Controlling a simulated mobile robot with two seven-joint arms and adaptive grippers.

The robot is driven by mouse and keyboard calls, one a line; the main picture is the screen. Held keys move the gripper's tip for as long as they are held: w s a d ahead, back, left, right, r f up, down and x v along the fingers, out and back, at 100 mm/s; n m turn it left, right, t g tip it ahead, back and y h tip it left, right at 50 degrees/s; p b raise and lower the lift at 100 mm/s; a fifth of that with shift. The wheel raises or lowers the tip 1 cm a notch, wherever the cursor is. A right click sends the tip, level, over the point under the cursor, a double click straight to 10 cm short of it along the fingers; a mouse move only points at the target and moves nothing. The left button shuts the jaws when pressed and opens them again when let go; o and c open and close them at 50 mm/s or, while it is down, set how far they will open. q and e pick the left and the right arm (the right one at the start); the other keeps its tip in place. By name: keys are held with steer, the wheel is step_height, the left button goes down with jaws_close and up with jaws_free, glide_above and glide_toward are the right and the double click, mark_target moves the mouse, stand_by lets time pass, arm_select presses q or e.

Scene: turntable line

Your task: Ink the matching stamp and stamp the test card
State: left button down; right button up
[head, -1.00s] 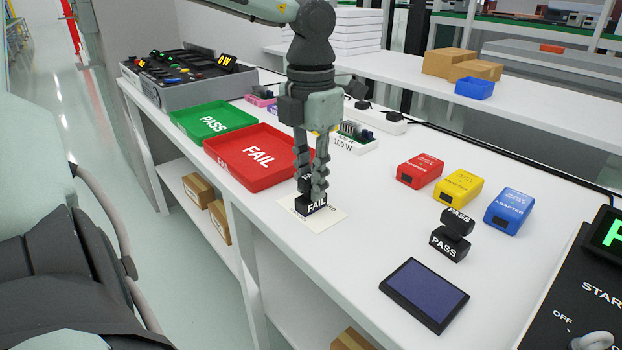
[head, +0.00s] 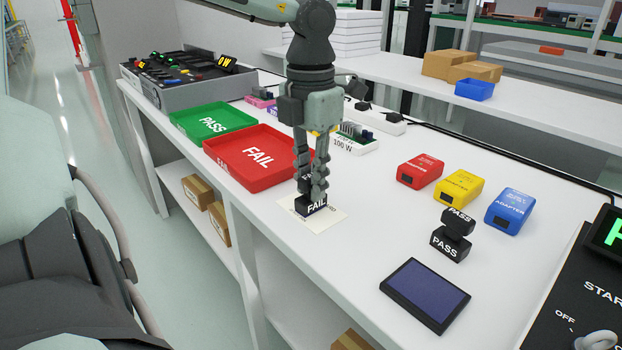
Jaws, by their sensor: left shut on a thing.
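My left gripper (head: 312,188) points down and is shut on the black FAIL stamp (head: 314,206). The stamp is upright on the cream test card (head: 328,219), and I see no gap between them. The stamp and fingers hide part of the card. A black PASS stamp (head: 449,244) stands upright to the right. The dark blue ink pad (head: 425,293) lies in a black frame nearer the front. My right gripper is not in view.
A red FAIL tray (head: 240,180) and a green PASS tray (head: 188,131) are at the left. Red (head: 420,170), yellow (head: 459,187) and blue (head: 509,210) adapters stand behind the PASS stamp. A black control panel (head: 570,310) is at the right. The table between card and pad is clear.

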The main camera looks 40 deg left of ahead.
arm_select(q)
steer(key=shift+s, duration=0.1)
steer(key=shift+r+p, duration=2)
steer(key=shift+r, duration=1.45)
